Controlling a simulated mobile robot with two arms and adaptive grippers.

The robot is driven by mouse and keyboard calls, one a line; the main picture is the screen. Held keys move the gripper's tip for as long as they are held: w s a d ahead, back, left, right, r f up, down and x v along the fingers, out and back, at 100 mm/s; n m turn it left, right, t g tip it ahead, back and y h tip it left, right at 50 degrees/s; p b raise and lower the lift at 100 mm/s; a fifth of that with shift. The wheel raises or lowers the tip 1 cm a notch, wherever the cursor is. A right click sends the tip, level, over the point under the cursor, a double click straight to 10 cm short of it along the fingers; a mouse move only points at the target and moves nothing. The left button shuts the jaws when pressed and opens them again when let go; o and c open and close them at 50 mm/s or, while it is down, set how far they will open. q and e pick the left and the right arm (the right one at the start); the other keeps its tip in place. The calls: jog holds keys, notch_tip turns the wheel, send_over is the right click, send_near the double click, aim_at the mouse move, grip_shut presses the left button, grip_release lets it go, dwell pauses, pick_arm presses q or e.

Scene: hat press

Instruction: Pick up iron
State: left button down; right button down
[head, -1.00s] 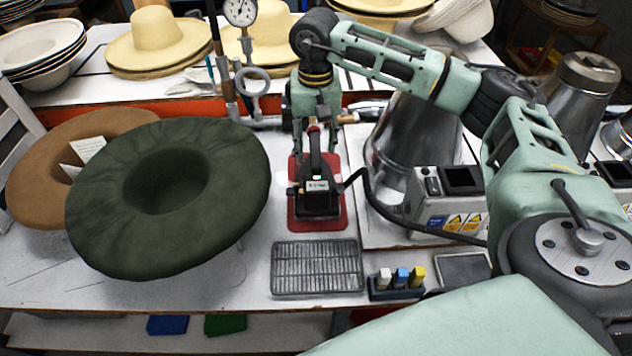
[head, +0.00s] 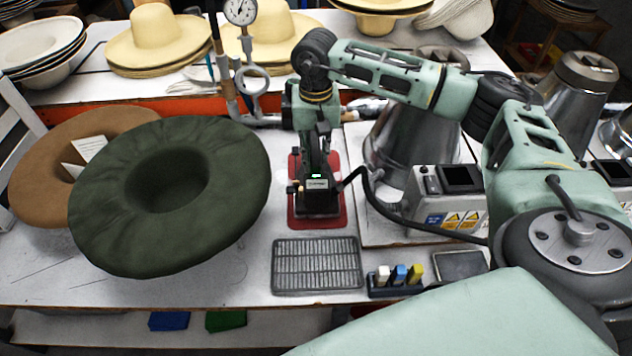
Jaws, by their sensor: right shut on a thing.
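The iron (head: 318,192) is black with a small green light and stands on a red pad (head: 333,221) near the middle of the bench. A dark cord runs from it to the right. My right gripper (head: 316,160) reaches down over the iron from behind and is shut on its handle, which the gripper mostly hides. The iron's base looks at the pad; I cannot tell whether there is a gap under it. My left gripper is not in the head view.
A dark green hat (head: 230,215) and a brown hat (head: 40,165) fill the left. A metal grate (head: 316,266) lies in front of the pad. A grey control box (head: 446,200) and metal cone (head: 425,120) stand right. A holder with coloured blocks (head: 397,280) sits at front.

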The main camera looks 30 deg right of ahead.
jog(key=shift+w+r, duration=0.15)
jog(key=shift+r, duration=0.05)
dwell(0.3)
